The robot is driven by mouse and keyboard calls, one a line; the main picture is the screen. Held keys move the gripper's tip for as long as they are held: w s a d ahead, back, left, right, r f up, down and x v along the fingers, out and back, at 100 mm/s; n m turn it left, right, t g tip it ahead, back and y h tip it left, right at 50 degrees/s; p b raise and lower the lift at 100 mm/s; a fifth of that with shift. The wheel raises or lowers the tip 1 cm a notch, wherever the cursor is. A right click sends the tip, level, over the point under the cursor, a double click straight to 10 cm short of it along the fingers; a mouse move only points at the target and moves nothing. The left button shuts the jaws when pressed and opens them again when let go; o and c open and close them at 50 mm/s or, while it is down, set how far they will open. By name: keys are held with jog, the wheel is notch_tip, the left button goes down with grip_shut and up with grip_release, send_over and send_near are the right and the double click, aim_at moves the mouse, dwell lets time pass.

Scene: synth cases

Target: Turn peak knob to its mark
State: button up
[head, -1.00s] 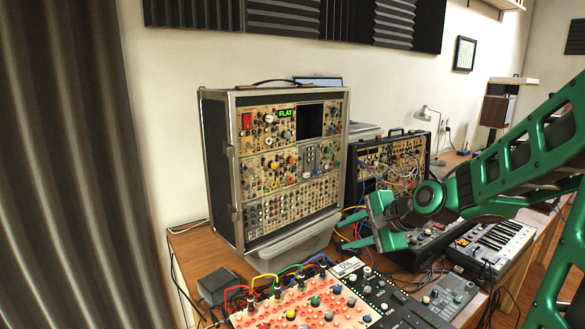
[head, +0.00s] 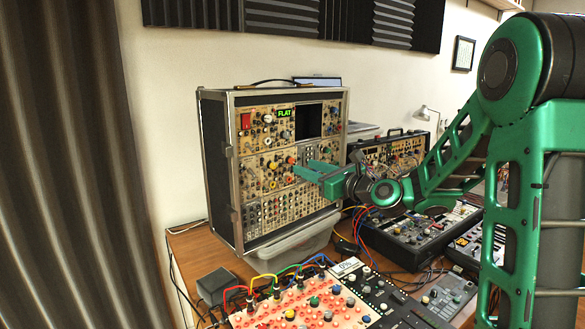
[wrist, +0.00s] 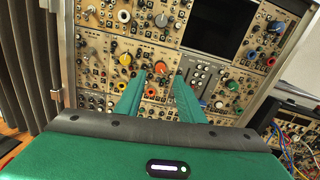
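The tall case of synth modules (head: 217,160) stands upright on the desk, its beige panels full of knobs. I cannot read which knob is labelled peak, nor see its mark. My gripper (head: 305,170) is in front of the middle row of panels. In the wrist view my gripper (wrist: 160,76) is open, its two green fingers pointing at the panel with a gap between them. An orange-red knob (wrist: 160,67) shows in line with that gap; I cannot tell whether the fingers touch the panel.
A green display (head: 285,113) on the case reads FLAT. A clear bin (head: 290,245) is under the case. A smaller synth case (head: 385,150) with patch cables stands to the right. A pink-dotted panel (head: 290,308) with cables and a black mixer (head: 385,300) lie in front.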

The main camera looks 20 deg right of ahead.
aim_at(292, 162)
jog(key=shift+x, duration=2.7)
jog(key=shift+c, duration=0.3)
